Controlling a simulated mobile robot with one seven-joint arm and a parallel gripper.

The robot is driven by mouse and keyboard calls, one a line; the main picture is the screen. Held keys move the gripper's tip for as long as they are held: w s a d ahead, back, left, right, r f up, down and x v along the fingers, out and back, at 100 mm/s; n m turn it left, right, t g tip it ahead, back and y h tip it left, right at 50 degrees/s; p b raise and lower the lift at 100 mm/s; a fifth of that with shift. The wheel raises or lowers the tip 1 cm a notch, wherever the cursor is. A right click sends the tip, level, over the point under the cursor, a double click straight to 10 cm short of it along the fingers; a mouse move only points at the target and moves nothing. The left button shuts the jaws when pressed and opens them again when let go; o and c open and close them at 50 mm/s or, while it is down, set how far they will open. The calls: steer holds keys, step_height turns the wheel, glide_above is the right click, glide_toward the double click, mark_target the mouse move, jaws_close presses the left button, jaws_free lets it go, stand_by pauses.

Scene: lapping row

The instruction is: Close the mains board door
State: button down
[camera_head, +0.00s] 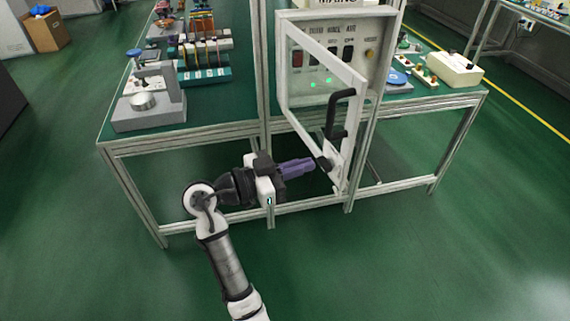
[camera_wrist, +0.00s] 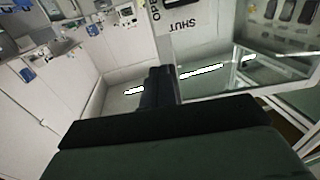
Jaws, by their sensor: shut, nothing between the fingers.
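The mains board (camera_head: 371,60) is a white box on the bench frame, with switches and two green lights inside. Its door (camera_head: 356,82) is a white frame with a clear pane and a black handle (camera_head: 342,112). The door is hinged at the left and stands open toward me. My gripper (camera_head: 326,163) is shut and empty, with its tips close to the lower right of the door frame, below the handle. Whether they touch cannot be told. In the wrist view, the dark fingers (camera_wrist: 158,88) are together, and the door frame (camera_wrist: 190,45) with the word SHUT lies beyond them.
A green-topped bench (camera_head: 216,95) with a grey instrument (camera_head: 149,100) stands left of the board. A bench at right holds a cream box (camera_head: 454,69). Metal bench legs (camera_head: 435,165) stand below. The green floor (camera_head: 400,260) in front is clear.

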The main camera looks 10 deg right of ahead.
mark_target(347, 152)
steer(key=p+x, duration=0.2)
steer(key=x, duration=0.5)
steer(key=shift+d+r, duration=0.1)
steer(key=shift+d, duration=0.05)
steer(key=shift+w+d+p, duration=0.1)
steer(key=shift+d+p, duration=0.2)
steer(key=shift+d, duration=0.05)
steer(key=shift+d, duration=0.1)
